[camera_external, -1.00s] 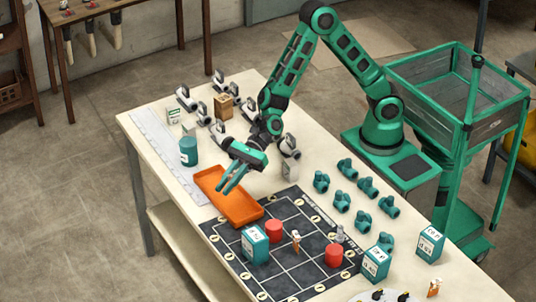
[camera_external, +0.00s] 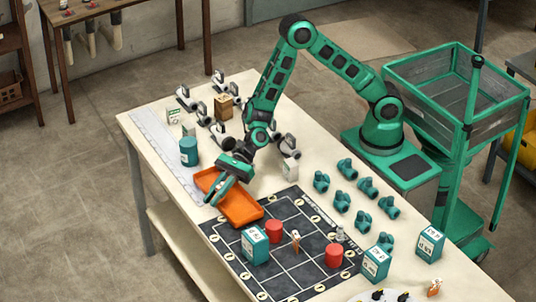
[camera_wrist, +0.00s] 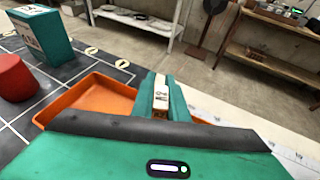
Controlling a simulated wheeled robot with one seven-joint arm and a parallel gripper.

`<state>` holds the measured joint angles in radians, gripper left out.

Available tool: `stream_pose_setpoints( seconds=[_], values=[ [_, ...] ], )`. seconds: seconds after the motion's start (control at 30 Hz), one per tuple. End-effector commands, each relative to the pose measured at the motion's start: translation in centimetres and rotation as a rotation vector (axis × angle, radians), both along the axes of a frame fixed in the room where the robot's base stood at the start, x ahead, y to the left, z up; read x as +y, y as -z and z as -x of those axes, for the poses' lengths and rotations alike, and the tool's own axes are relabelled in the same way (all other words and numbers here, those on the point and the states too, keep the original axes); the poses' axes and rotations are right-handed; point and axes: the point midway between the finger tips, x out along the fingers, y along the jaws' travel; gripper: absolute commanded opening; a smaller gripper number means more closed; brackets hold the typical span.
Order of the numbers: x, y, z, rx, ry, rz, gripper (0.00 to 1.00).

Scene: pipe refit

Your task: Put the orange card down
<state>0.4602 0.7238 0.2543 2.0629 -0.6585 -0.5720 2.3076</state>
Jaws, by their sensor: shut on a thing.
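My gripper (camera_external: 217,197) is at the left end of the orange tray (camera_external: 243,209), low over it. In the wrist view my gripper's green fingers (camera_wrist: 162,100) are shut on a small thin card (camera_wrist: 161,91). The part of the card that shows is whitish with dark marks, with an orange-brown patch at its lower end. The fingers cover its sides. The orange tray also shows in the wrist view (camera_wrist: 92,94), behind and left of the fingers. I cannot tell whether the card touches the tray; it is not clear in the external view.
A dark grid mat (camera_external: 285,275) with red cylinders and teal boxes lies right of the tray. A teal canister (camera_external: 188,151) stands behind it, beside a long pale ruler strip (camera_external: 160,150). Several grey-white fittings stand at the back, and several teal fittings (camera_external: 342,201) at the right.

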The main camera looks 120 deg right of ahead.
Motion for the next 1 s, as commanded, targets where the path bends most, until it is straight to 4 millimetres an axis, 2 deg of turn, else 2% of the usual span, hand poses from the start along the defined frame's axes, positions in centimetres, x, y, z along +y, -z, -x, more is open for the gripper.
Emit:
stream_pose_setpoints(
  seconds=[0.1,0.13,0.2,0.53,0.63,0.77,1.0],
  values=[
    [0.0,0.2,0.0,0.001,0.000,0.000,0.00],
    [0.0,0.1,0.0,0.000,0.000,0.000,0.18],
    [0.0,0.1,0.0,0.000,0.000,0.000,0.32],
    [0.0,-0.1,0.0,0.000,0.000,0.001,0.32],
    [-0.4,-0.3,0.6,0.001,0.002,0.000,0.32],
    [-1.1,-1.0,2.4,0.001,0.004,0.000,0.32],
    [-2.9,-2.7,6.6,0.002,0.003,0.001,0.32]
  ],
)
